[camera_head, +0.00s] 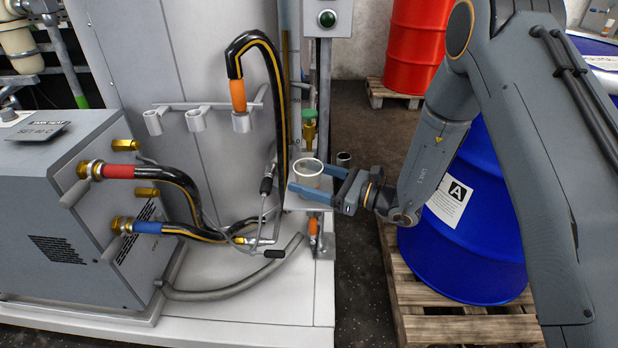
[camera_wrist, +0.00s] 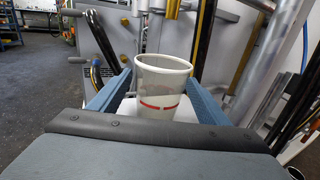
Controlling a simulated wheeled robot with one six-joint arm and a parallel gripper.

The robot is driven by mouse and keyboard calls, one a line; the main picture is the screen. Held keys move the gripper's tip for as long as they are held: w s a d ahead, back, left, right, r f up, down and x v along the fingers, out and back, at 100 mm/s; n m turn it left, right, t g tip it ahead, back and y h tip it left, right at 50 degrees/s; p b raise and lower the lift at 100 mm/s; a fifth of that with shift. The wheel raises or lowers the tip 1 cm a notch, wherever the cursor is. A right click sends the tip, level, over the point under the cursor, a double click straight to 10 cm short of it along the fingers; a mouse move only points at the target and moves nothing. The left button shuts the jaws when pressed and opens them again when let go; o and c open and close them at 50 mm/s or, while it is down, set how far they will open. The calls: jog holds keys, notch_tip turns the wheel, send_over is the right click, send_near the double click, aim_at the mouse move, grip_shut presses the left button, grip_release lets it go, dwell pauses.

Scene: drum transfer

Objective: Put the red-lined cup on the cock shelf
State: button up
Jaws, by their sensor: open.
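The red-lined cup (camera_head: 308,172) is pale, open at the top and upright. Its red line shows in the wrist view (camera_wrist: 160,98). It appears to stand on the small pale cock shelf (camera_head: 294,204), below a brass cock with a green handle (camera_head: 309,128). My gripper (camera_head: 306,179) is open, with its blue fingers on either side of the cup. In the wrist view the fingers (camera_wrist: 158,84) flank the cup, with gaps visible beside it. The cup's base is hidden by my gripper in the wrist view.
A black hose with an orange grip (camera_head: 238,96) hangs left of the shelf. A thin-handled hose tool (camera_head: 266,186) is close to the cup's left. A blue drum (camera_head: 470,235) stands on a pallet (camera_head: 405,300) at right.

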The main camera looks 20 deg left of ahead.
jog(key=shift+r, duration=0.1)
jog(key=shift+d, duration=0.2)
jog(key=s+d, duration=0.2)
jog(key=d, duration=1)
jog(key=s+d+r+n+g+h, duration=0.35)
jog(key=s+n, duration=0.25)
jog(key=s, duration=0.3)
jog(key=s+d+r+n+g+h, duration=0.2)
jog(key=s+r+n+g+h, duration=0.25)
jog(key=s, duration=0.35)
jog(key=s+d+r+n+t+h, duration=0.1)
jog(key=d+n+h, duration=0.3)
jog(key=d, duration=0.4)
jog(key=s+d+r+n+t+h, duration=0.2)
jog(key=s+d+n+t+h, duration=0.2)
jog(key=d, duration=0.5)
jog(key=shift+r+n+h, duration=0.25)
jog(key=shift+n+h, duration=0.45)
jog(key=shift+n, duration=0.25)
jog(key=shift+d, duration=0.1)
